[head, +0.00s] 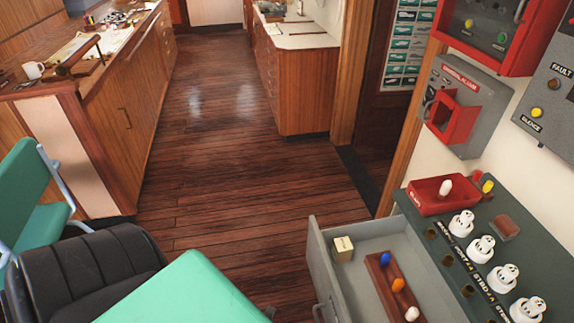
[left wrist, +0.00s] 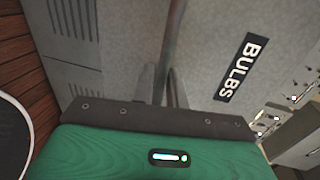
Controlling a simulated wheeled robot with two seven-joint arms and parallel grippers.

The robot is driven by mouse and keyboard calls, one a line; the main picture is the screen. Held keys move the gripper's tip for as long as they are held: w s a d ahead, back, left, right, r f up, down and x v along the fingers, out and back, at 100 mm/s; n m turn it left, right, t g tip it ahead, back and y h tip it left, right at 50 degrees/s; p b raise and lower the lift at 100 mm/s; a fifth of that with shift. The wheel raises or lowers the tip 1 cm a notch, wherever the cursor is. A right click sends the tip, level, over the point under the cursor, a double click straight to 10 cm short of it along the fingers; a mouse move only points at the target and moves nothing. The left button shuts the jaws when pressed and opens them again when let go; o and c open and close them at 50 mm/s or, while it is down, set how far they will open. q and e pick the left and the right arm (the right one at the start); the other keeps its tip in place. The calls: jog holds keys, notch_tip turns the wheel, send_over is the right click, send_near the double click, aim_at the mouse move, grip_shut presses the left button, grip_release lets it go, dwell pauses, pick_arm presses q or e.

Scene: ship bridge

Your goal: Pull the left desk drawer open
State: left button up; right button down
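The desk drawer (head: 322,262) at the lower right of the head view stands pulled out, its inside exposed. It holds a small cream box (head: 343,248) and a wooden block (head: 391,286) with blue, orange and white bulbs. Part of its handle (head: 317,313) shows at the bottom edge. In the left wrist view, a grey front labelled BULBS (left wrist: 241,67) carries a long bar handle (left wrist: 174,40). My left gripper's narrow fingers (left wrist: 166,88) are close around or beside this bar; whether they press on it is unclear. My right gripper is not in view.
The grey-green console (head: 440,240) with white knobs lies right of the drawer. Red and grey alarm boxes (head: 460,110) hang above it. A green chair (head: 25,185) and wooden cabinets (head: 130,115) stand left. The wooden floor (head: 215,150) between is clear.

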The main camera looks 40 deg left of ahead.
pick_arm(q)
jog(key=b+v, duration=0.2)
jog(key=v, duration=1.1)
jog(key=shift+s+a+b, duration=0.2)
jog(key=shift+s+b, duration=0.15)
jog(key=s+a+f+n+g+y, duration=0.1)
jog(key=a+f+n+y, duration=0.2)
jog(key=f, duration=0.5)
jog(key=s+a+f+n+g+y, duration=0.1)
jog(key=a+f+n+g+y, duration=0.1)
jog(key=f+n, duration=0.45)
jog(key=a+f+n+g+y, duration=0.1)
jog(key=a+f+n+y, duration=0.15)
jog(key=f, duration=0.65)
jog(key=s+d+f+n+g+y, duration=0.1)
jog(key=s+d+f+n+g, duration=0.1)
jog(key=s+f+n, duration=0.3)
jog(key=s+d+f+n+g, duration=0.2)
jog(key=s+f+n+g, duration=0.3)
jog(key=s+f, duration=0.5)
jog(key=shift+d+f+n+g+y, duration=0.3)
jog(key=shift+f+n+y, duration=0.1)
jog(key=shift+f, duration=0.35)
